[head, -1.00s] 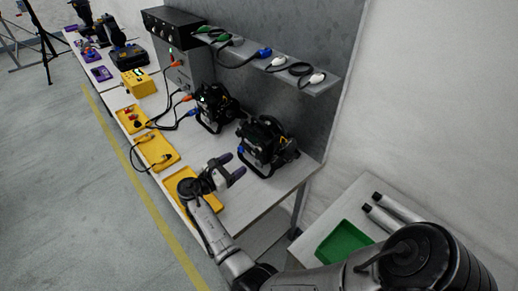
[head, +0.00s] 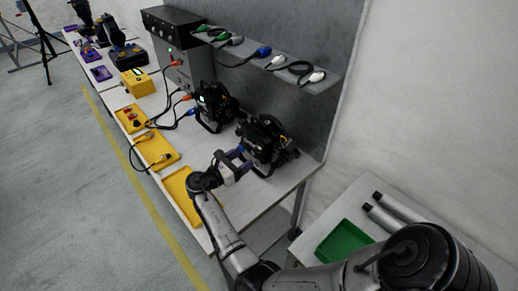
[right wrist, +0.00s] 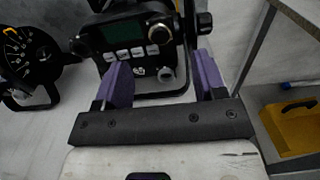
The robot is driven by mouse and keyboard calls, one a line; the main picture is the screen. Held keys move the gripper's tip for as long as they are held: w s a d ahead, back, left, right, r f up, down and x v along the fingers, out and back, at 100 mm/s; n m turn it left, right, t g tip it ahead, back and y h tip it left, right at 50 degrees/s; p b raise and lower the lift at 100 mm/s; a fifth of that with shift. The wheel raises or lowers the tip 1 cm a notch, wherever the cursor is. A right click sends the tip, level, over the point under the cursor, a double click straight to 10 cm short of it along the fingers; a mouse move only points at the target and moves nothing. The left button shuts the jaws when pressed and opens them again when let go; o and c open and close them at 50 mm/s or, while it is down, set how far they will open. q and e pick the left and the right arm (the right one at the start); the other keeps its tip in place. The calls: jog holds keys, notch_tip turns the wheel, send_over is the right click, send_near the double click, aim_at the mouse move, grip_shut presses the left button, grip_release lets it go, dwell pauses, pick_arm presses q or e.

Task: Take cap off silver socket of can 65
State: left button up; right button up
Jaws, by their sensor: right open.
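The near black par can (head: 266,143) stands on the workbench at its right end. In the right wrist view the can (right wrist: 130,35) shows a display, a row of buttons and round fittings. A silver round socket (right wrist: 166,74) sits low on its panel; I cannot tell whether a cap covers it. No number 65 is legible. My right gripper (head: 236,158) is open at the can's front. In the right wrist view its purple fingers (right wrist: 162,74) lie either side of the silver socket, with nothing seen held. My left gripper is not in view.
A second black par can (head: 213,106) stands to the left. Yellow trays (head: 181,184) line the bench's front edge. A shelf with cables (head: 270,62) hangs behind the cans. A green tray (head: 343,243) lies on a side table at right.

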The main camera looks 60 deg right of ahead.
aim_at(256, 151)
jog(key=x, duration=0.3)
jog(key=shift+d+r+p, duration=0.15)
jog(key=shift+p, duration=0.25)
jog(key=shift+p+x, duration=0.5)
jog(key=shift+x, duration=0.7)
jog(key=shift+s+d, duration=0.15)
jog(key=shift+p, duration=0.45)
jog(key=shift+p, duration=0.4)
jog(key=shift+c, duration=0.5)
